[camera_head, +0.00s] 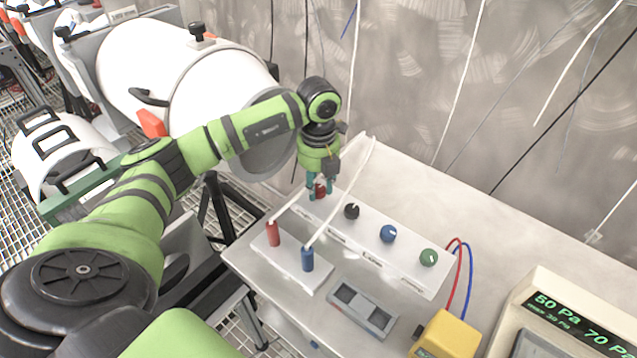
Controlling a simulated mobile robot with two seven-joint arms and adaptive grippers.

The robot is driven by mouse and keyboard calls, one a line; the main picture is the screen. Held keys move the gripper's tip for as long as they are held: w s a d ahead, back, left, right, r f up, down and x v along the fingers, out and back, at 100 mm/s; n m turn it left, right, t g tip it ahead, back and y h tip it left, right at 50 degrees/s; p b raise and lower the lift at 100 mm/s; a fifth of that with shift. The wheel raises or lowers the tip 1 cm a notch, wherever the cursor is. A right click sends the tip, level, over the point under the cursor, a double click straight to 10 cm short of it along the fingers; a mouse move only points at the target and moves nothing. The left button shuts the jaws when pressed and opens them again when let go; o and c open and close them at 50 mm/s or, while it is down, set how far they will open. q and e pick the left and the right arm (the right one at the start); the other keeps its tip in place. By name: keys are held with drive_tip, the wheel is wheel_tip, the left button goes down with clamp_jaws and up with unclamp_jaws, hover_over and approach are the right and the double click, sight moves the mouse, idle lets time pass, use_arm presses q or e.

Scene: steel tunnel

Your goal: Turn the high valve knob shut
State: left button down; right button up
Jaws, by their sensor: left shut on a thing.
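A white panel (375,252) on the bench carries a row of knobs. A red knob (320,189) is at its far left end, followed by a black knob (351,211), a blue knob (388,233) and a green knob (429,257). My left gripper (318,190) points down and is shut on the red knob, with a teal fingertip on either side of it. The fingers partly hide the red knob. The labels below the knobs are too small to read. My right gripper is not in view.
A red plug (273,234) and a blue plug (308,258) stand in a white box in front, their white cables rising past my gripper. A grey device (362,308), a yellow box (447,335) and a pressure display (575,325) are nearer right. A white cylinder (200,75) stands behind my arm.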

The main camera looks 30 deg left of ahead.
sight(319, 189)
use_arm(q)
drive_tip(key=shift+s+d+f, duration=0.1)
drive_tip(key=shift+s+f, duration=0.05)
drive_tip(key=c, duration=0.9)
unclamp_jaws()
drive_tip(key=shift+r, duration=0.2)
wheel_tip(319, 189, up, 12)
drive_tip(key=shift+f, duration=0.1)
